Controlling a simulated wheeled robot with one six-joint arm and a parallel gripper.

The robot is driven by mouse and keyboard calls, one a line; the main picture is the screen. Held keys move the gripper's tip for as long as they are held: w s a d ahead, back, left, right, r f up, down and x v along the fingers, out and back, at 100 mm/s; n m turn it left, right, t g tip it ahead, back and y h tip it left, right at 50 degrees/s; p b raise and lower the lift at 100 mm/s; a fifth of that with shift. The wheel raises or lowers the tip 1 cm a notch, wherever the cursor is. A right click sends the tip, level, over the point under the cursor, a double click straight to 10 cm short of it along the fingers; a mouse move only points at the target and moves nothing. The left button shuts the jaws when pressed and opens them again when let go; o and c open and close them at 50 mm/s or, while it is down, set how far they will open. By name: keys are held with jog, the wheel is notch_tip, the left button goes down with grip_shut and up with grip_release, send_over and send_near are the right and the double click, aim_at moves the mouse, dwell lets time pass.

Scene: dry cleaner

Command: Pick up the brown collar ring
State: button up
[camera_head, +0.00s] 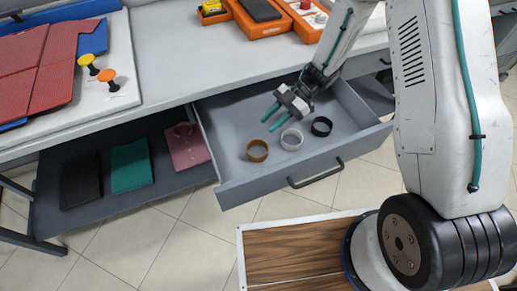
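The brown collar ring (257,151) lies in the open grey drawer (228,176), the leftmost of three rings in a row. A white or light grey ring (291,139) is in the middle and a black ring (321,126) is at the right. My gripper (275,118) reaches into the drawer from above, with two teal fingers pointing left and down. The fingers are apart with nothing visible between them. The gripper is above and behind the brown and light rings, and appears not to touch them.
The counter (190,60) is behind the drawer. Orange trays (262,22) stand at its back. Red and blue cloths and two knobs, yellow (87,60) and orange (108,76), are at left. A lower shelf (88,205) holds folded cloths. The drawer's front wall and handle (316,174) stand near me.

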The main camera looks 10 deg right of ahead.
aim_at(250, 143)
jog(key=x, duration=0.7)
jog(key=shift+s+a+f, duration=0.1)
jog(key=shift+s+f, duration=0.1)
jog(key=shift+s, duration=0.05)
grip_shut()
